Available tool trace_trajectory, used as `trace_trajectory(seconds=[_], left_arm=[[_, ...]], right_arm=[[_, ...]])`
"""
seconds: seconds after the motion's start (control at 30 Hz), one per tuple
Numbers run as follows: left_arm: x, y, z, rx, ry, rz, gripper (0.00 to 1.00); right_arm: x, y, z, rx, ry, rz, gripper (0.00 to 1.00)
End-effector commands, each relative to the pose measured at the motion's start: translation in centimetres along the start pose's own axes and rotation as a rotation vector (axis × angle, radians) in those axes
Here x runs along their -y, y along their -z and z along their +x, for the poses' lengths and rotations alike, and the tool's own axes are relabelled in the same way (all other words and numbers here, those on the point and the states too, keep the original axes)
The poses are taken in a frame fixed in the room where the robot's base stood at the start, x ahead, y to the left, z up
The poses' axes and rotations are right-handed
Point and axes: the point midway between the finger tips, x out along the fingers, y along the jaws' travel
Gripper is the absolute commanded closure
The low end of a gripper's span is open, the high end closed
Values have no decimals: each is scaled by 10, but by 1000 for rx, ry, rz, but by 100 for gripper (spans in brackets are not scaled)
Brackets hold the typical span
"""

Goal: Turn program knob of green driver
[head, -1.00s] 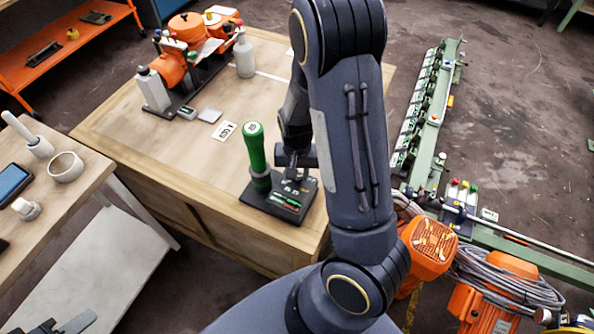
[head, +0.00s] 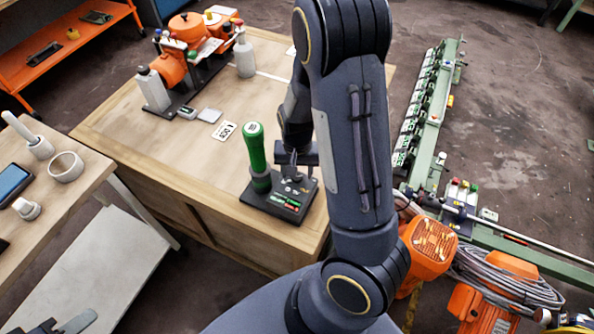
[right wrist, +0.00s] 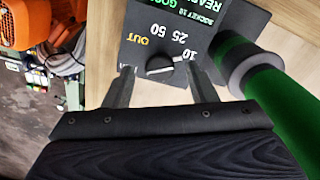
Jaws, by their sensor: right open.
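The green driver (head: 255,150) stands upright at the left of a black base (head: 262,204) on the wooden table. It also shows at the right of the right wrist view (right wrist: 275,105). On the base's panel, the dark program knob (right wrist: 160,65) has a white mark pointing toward the printed 10, with 25, 50 and OUT around it. My right gripper (right wrist: 162,78) is open, one finger on each side of the knob; I cannot tell whether they touch it. In the head view it is over the base (head: 294,168). A grey shape at the bottom left edge may be my left gripper.
A small card (head: 224,131) lies behind the driver. A side table (head: 60,205) at left holds a cup and phone. A green conveyor frame (head: 425,120) stands at right. The table's middle left is clear.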

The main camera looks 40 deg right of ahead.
Motion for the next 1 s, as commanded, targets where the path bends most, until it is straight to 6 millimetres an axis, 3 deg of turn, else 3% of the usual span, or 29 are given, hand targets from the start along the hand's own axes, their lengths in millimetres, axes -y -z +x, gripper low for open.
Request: trace_trajectory(seconds=[0.2,0.4,1.0], left_arm=[[-3,3,-6,0,0,0,64],[-4,5,-9,0,0,0,64],[-4,5,-9,0,0,0,64]], right_arm=[[1,1,-40,-5,5,-1,48],[0,1,-65,-4,3,-1,48],[0,0,-70,-2,0,0,48]])
